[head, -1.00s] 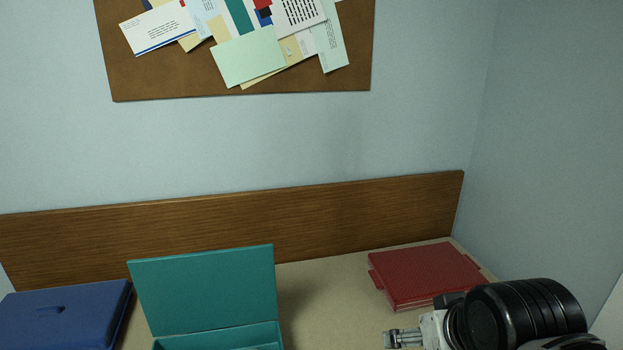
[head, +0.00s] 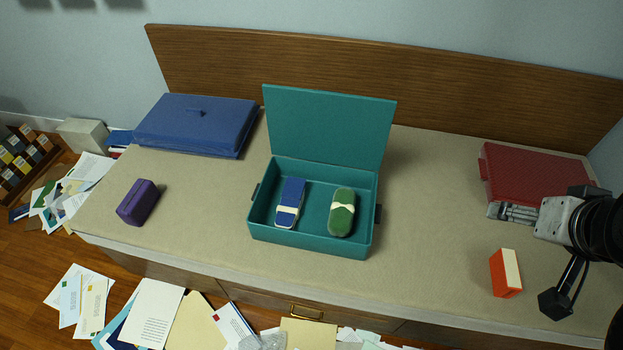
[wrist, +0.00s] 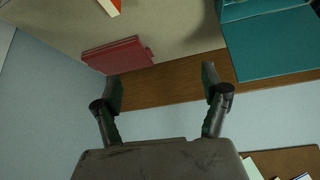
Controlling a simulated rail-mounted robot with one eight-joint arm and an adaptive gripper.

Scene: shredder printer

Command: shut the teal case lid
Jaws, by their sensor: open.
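The teal case (head: 311,241) stands in the middle of the bench with its lid (head: 328,128) raised upright at the back. Inside lie a blue item with a pale end (head: 290,200) and a green item with a cream band (head: 342,212). My gripper (head: 502,214) is to the right of the case, in front of the red case, apart from the lid. In the wrist view my gripper (wrist: 163,85) has its two fingers spread with nothing between them. The teal lid (wrist: 270,45) shows at the upper right there.
A closed red case (head: 532,175) lies at the back right, and a closed blue case (head: 197,124) at the back left. A purple block (head: 138,203) is at the left, an orange and cream block (head: 506,273) at the right front. A wooden backboard (head: 420,85) runs behind. Papers litter the floor.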

